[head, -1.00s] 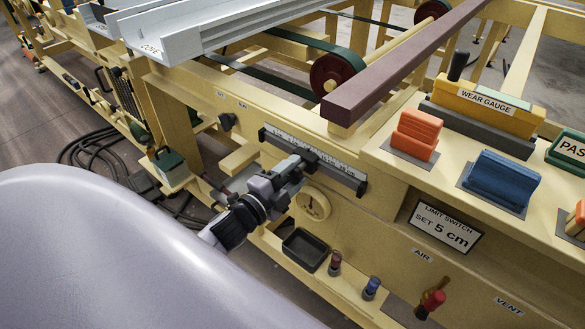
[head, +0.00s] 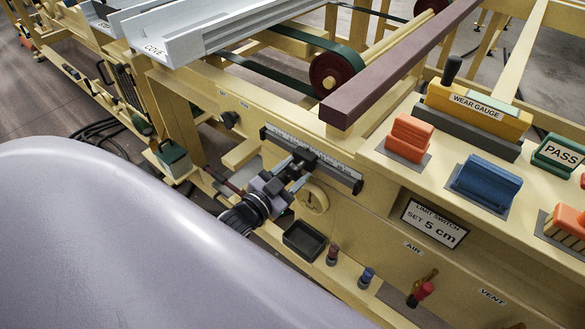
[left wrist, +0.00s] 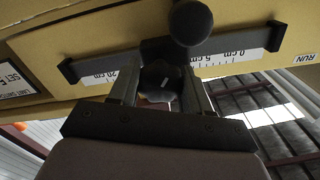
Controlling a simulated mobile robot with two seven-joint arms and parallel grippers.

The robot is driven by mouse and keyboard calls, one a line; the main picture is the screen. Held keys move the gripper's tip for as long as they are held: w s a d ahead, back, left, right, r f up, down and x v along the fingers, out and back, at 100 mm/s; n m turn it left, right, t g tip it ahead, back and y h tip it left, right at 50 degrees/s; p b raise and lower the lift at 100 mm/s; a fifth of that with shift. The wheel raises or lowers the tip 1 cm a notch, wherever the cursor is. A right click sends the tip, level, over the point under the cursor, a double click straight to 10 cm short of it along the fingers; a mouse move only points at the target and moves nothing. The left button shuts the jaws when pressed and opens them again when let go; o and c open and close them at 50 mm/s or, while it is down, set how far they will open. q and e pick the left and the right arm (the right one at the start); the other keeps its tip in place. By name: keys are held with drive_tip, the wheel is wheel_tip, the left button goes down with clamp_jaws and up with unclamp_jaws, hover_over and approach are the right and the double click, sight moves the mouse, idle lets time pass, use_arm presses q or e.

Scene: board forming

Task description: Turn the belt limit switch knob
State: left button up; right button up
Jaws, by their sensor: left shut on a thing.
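The black limit switch knob (left wrist: 157,82) shows lobed and dark in the left wrist view, with a small pale mark on its face. It sits on a slider at the black rail (head: 349,179) with a white centimetre scale. My left gripper (head: 290,168) is shut on the knob, one finger on each side. The fingers also show around it in the left wrist view (left wrist: 160,88). The gripper hides part of the knob and scale in the head view. The sign "LIMIT SWITCH SET 5 cm" (head: 433,222) is right of the rail. My right gripper is out of view.
A cream round dial (head: 311,197) is just below the rail, close to my gripper. A black tray (head: 304,240) and red and blue knobs lie below. A round black ball (left wrist: 190,22) is above the knob in the left wrist view. Coloured blocks stand on the ledge at right.

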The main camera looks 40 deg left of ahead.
use_arm(q)
drive_tip(key=shift+d+f+n, duration=0.1)
drive_tip(key=shift+f+n, duration=0.05)
drive_tip(key=shift+n, duration=0.65)
drive_tip(key=shift+s+f+p, duration=0.1)
drive_tip(key=shift+p, duration=0.2)
drive_tip(key=o, duration=1)
drive_tip(key=shift+s+a, duration=0.15)
drive_tip(key=shift+s, duration=1.6)
drive_tip(key=shift+s+a, duration=0.1)
drive_tip(key=shift+s, duration=1.65)
